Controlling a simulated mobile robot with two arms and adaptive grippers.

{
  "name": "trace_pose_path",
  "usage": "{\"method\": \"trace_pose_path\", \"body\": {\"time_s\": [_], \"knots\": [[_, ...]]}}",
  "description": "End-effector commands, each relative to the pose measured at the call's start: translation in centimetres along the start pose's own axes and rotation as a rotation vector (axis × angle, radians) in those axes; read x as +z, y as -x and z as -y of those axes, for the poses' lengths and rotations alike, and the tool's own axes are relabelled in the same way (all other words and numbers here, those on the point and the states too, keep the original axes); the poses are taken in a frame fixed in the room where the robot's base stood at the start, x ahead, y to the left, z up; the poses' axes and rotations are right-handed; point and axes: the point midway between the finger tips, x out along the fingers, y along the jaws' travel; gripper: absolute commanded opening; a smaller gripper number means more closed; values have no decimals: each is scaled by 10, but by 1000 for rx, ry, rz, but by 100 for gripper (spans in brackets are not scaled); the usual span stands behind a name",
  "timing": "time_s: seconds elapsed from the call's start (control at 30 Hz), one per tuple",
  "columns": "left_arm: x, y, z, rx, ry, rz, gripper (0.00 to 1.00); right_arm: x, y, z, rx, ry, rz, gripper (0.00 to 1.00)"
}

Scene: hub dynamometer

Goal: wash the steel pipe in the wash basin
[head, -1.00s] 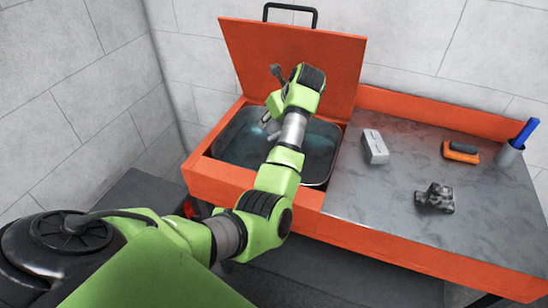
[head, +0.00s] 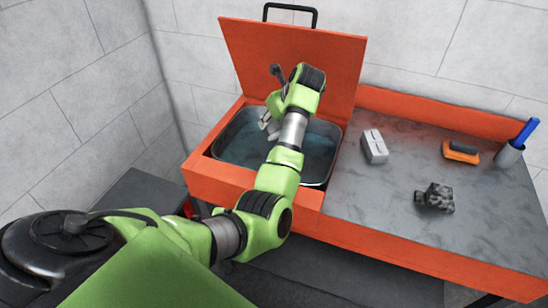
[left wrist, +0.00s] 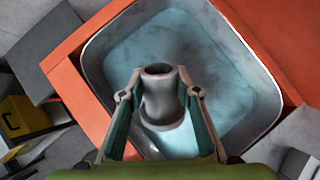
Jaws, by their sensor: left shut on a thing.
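The wash basin (head: 318,184) is a metal tub of bluish water set in an orange bench, with its orange lid (head: 320,60) standing open behind it. My left gripper (head: 266,124) is over the far left part of the basin. In the left wrist view, my left gripper (left wrist: 158,105) is shut on the steel pipe (left wrist: 160,100), a short grey hollow piece with its open end facing away from the gripper. The basin (left wrist: 92,62) lies beyond the pipe in this view. I cannot tell whether the pipe touches the water. My right gripper is not in view.
On the metal worktop (head: 385,215) right of the basin are a pale block (head: 375,147), a dark mottled part (head: 436,198), an orange and black tool (head: 461,151) and a grey cup (head: 509,153) holding something blue. Walls stand at the back and left.

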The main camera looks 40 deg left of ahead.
Motion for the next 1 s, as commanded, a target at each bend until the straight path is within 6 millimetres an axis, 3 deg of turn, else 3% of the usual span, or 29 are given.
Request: {"method": "trace_pose_path", "body": {"time_s": [0.53,1.0], "knots": [[3,3,1,-2,2,2,0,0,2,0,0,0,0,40],[25,34,1,-3,1,2,0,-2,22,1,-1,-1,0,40]]}}
